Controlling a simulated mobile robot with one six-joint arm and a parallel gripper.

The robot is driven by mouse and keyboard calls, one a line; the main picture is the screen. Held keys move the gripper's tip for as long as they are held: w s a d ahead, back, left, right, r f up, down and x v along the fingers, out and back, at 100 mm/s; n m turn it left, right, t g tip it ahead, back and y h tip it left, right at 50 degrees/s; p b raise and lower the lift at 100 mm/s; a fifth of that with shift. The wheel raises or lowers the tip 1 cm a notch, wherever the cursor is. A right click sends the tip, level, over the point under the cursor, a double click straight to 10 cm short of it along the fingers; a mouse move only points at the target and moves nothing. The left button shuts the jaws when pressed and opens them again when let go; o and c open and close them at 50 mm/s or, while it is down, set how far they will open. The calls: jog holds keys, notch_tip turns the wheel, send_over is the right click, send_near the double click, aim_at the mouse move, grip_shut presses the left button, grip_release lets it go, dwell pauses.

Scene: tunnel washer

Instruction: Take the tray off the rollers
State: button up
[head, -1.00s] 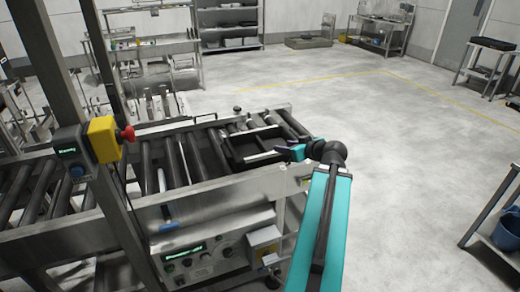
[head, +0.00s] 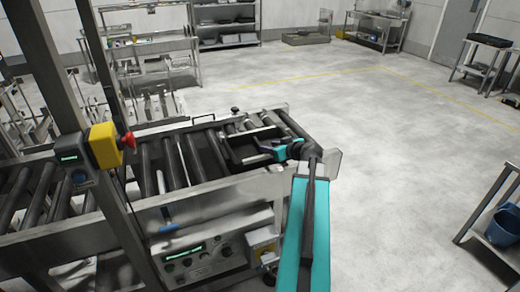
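A dark, shallow tray (head: 236,155) lies on the rollers (head: 192,157) near the right end of the steel conveyor. My gripper (head: 266,147) reaches in from the right, low over the right part of the tray. Its fingers point left and look close to the tray's edge. They are small and dark against the tray, so I cannot tell whether they touch it or are closed on it. My wrist and arm hide part of the conveyor's right end.
A post with a yellow box and red button (head: 104,145) stands at the conveyor's left. A control panel (head: 200,255) sits below the rollers. Side tables stand at the right, one with a blue bucket (head: 504,228). The floor behind and right of the conveyor is clear.

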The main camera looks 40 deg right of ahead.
aim_at(260, 145)
jog(key=shift+w, duration=0.1)
dwell(0.3)
jog(key=p+x, duration=0.2)
jog(key=x, duration=0.2)
jog(key=shift+w+d+f, duration=0.1)
jog(key=shift+w+f, duration=0.25)
jog(key=shift+w, duration=0.25)
grip_shut()
